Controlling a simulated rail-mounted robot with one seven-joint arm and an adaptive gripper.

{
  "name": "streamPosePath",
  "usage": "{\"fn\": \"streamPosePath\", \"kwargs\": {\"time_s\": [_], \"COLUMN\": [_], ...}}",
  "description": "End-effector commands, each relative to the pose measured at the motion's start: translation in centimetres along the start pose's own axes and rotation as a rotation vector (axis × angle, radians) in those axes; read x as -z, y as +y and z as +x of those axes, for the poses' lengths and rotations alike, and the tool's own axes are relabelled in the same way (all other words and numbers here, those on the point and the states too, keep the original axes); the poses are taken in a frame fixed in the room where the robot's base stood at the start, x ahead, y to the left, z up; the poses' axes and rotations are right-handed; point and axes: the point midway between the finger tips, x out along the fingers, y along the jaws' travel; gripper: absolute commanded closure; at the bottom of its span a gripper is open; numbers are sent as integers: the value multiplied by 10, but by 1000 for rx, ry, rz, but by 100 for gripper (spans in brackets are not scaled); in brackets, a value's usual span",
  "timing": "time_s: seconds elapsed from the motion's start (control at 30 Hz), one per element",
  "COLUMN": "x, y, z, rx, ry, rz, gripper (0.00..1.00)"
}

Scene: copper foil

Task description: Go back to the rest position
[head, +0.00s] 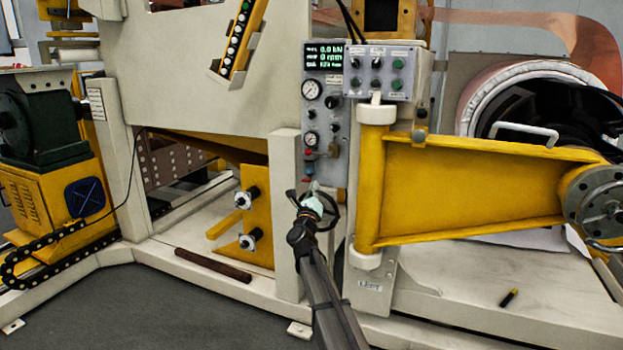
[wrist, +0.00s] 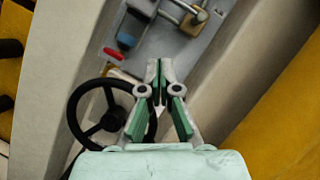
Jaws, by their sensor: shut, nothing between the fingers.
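My gripper (wrist: 159,75) is shut and empty, with its fingertips together in the wrist view. In the head view, my gripper (head: 313,188) is at the end of my dark arm, just below the grey control panel (head: 340,130). In the wrist view, a black handwheel (wrist: 84,118) lies behind and to the left of the fingers; I cannot tell how far apart they are. The panel's lower part, with a red lever (wrist: 113,54), a blue knob (wrist: 126,41) and a brass padlock (wrist: 194,20), shows beyond the fingertips.
A yellow swing arm (head: 470,190) on a post stands right of my gripper. A button box (head: 380,72) is above it. A white column (head: 286,220) stands close on the left. A brown bar (head: 212,265) lies on the base frame. The dark floor (head: 140,310) in front is clear.

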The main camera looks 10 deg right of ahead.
Motion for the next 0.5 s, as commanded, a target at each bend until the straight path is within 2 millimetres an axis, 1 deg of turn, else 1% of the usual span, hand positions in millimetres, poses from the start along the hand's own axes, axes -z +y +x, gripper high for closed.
{"fn": "streamPosePath", "kwargs": {"time_s": [0.07, 0.13, 0.17, 0.27, 0.37, 0.4, 0.47, 0.5], "x": [0, -1, -2, -5, -7, -1, 14, 27], "y": [1, 10, 16, 44, 77, 94, 119, 135], "z": [-5, -6, -6, -12, -34, -48, -74, -94], "rx": [-4, -45, -73, -202, -377, -456, -582, -667], "ry": [-1, -6, -12, -52, -123, -155, -205, -240], "rz": [-25, -77, -108, -248, -436, -519, -641, -720], "gripper": [100, 100, 100, 100, 100, 100, 100, 100]}}
